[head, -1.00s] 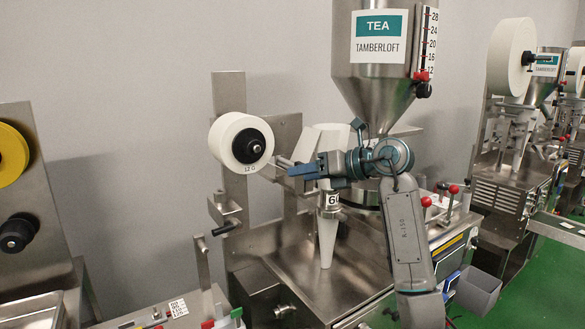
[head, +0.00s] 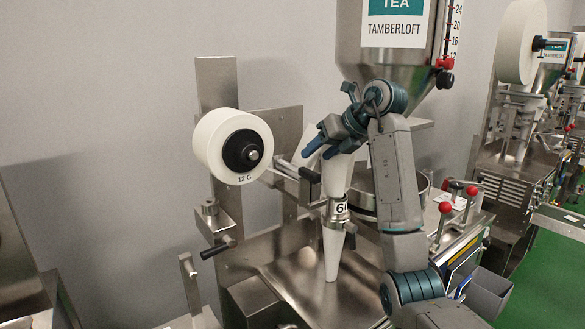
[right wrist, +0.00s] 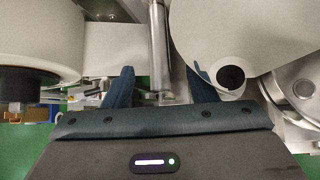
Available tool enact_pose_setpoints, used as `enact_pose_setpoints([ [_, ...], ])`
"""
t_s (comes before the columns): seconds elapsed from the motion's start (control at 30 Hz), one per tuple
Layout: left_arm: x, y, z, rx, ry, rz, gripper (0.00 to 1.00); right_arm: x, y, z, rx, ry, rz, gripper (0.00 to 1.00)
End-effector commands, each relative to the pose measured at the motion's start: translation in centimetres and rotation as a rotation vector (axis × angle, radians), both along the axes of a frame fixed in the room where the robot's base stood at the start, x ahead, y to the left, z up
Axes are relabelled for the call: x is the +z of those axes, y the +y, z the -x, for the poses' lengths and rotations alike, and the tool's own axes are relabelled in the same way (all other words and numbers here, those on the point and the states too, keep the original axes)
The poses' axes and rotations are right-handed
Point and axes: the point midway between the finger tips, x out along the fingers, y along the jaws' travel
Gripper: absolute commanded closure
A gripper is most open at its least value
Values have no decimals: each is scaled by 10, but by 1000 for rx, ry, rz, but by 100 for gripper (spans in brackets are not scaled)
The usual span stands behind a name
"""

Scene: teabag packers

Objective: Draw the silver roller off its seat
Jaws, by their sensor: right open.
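The silver roller (right wrist: 157,45) is a slim metal cylinder in the right wrist view, upright in the picture between the white paper roll (right wrist: 40,45) and a large pale curved part. Its lower end shows between the finger lines of my right gripper (right wrist: 159,78), whose fingers stand apart with nothing held. In the head view my right gripper (head: 320,147) is tilted down and left, above the metal arm region between the paper roll (head: 232,147) and the white forming cone (head: 332,180). I cannot tell whether the fingers touch the roller. My left gripper is out of view.
The steel hopper (head: 392,55) stands close behind my right arm. A dark-handled lever (head: 217,249) sticks out below the paper roll. Red-knobbed levers (head: 446,207) stand at the right. The steel tray (head: 300,275) below is mostly clear.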

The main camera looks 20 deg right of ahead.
Motion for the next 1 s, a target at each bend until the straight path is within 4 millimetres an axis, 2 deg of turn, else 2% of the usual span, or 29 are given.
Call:
enact_pose_setpoints([
  [0.03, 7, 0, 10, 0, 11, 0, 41, -3, 4, -5, 2, 3, 0, 48],
  [0.2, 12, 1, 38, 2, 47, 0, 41, -18, 13, -18, 2, 1, -1, 48],
  [0.3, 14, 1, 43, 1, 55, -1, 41, -23, 15, -21, 0, 1, 0, 48],
  [0.4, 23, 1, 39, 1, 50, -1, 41, -27, 19, -25, 1, 1, -2, 48],
  [0.6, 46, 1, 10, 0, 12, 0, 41, -45, 30, -39, 2, 2, -2, 48],
  [0.67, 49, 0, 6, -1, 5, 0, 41, -51, 33, -44, 3, 2, -2, 48],
  [0.8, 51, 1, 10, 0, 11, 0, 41, -59, 36, -49, 1, 0, -1, 48],
  [1.0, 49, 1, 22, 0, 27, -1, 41, -60, 36, -49, 0, -1, 0, 48],
])
